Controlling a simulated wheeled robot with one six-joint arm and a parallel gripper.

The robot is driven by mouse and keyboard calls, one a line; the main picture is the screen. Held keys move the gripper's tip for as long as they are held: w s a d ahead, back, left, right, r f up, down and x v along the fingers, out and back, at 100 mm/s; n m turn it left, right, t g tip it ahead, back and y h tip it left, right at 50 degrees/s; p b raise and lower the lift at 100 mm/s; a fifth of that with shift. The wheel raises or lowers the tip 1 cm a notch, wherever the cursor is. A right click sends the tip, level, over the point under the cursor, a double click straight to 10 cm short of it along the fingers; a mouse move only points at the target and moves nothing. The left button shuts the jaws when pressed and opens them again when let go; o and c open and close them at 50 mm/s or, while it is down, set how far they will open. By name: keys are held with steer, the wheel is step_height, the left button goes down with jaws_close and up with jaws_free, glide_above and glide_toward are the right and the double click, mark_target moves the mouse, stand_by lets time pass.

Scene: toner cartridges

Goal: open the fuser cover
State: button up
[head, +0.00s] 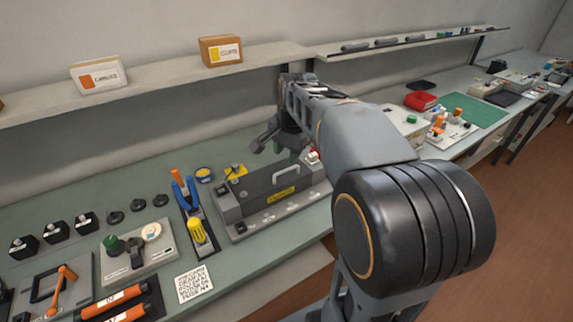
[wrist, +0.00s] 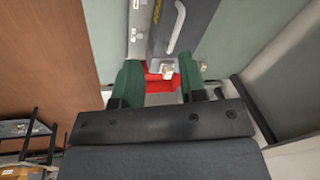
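The fuser unit (head: 229,214) is a long grey box on the green bench. Its dark fuser cover (head: 258,187) lies shut, with a pale bar handle (head: 287,174) and a yellow label. In the wrist view the cover (wrist: 190,12) and its handle (wrist: 177,28) show at the top, beyond the fingers. My gripper (head: 280,143) is above the back of the unit, partly hidden by my arm. In the wrist view its green fingers (wrist: 160,82) are apart, with no thing held between them. A small pale block and a red patch show beyond the fingertips.
A tool tray (head: 207,243) with blue-handled pliers and a yellow-handled tool lies left of the unit. A shelf (head: 150,97) with boxes runs above the bench. A red object (head: 421,100) and a green mat (head: 470,110) lie farther right. My arm hides the bench right of the unit.

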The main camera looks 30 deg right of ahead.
mark_target(288, 169)
steer(key=w+d+m, duration=0.4)
steer(key=w+d, duration=0.1)
steer(key=shift+m, duration=0.3)
steer(key=x, duration=1.2)
steer(key=shift+s+a+f, duration=0.2)
steer(key=shift+a+f, duration=0.1)
steer(key=shift+a, duration=0.1)
jaws_close()
